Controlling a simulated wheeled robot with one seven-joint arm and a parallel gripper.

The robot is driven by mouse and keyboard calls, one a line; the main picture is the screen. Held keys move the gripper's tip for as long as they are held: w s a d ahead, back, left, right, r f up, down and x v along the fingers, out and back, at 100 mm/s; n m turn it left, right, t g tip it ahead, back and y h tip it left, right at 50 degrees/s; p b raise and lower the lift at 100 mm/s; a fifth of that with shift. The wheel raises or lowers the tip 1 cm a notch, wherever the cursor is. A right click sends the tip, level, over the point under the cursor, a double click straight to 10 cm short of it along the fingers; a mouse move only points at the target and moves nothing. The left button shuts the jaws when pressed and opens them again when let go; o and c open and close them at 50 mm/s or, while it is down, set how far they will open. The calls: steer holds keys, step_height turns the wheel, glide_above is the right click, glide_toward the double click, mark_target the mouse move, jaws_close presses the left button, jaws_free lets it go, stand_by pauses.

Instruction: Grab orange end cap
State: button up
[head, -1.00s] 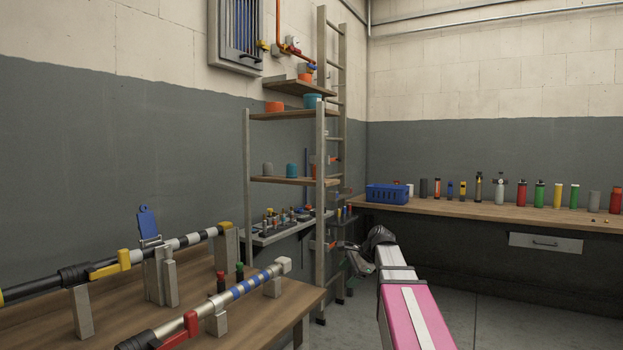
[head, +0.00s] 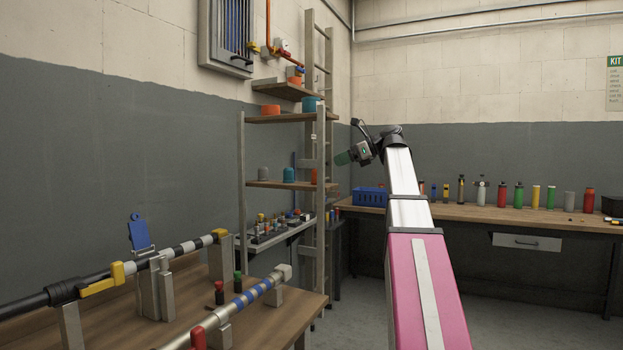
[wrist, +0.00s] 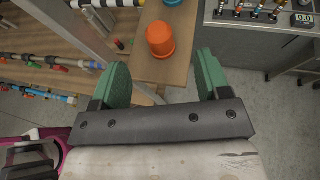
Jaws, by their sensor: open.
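The orange end cap (wrist: 160,40) stands near the end of a wooden shelf in the wrist view, just beyond the gap between my fingers. In the head view an orange piece (head: 314,176), apparently the same cap, is partly hidden by the shelf upright. A teal cap (head: 288,174) and a grey cap (head: 263,173) stand to its left on that shelf. My gripper (head: 343,157) is raised to the right of the shelf, level a little above it. Its green fingers (wrist: 162,66) are open and empty, with nothing touching them.
The shelf (head: 277,185) has metal uprights and a ladder (head: 321,150) close by. More shelves with orange and teal pieces lie above. A workbench (head: 470,217) with a blue basket (head: 369,197) and several cylinders runs along the back wall. Pole stands fill the left table (head: 190,291).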

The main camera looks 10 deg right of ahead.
mark_target(313, 173)
steer(key=x, duration=0.5)
steer(key=shift+x, duration=2.85)
steer(key=shift+s+f, duration=0.2)
steer(key=c, duration=1)
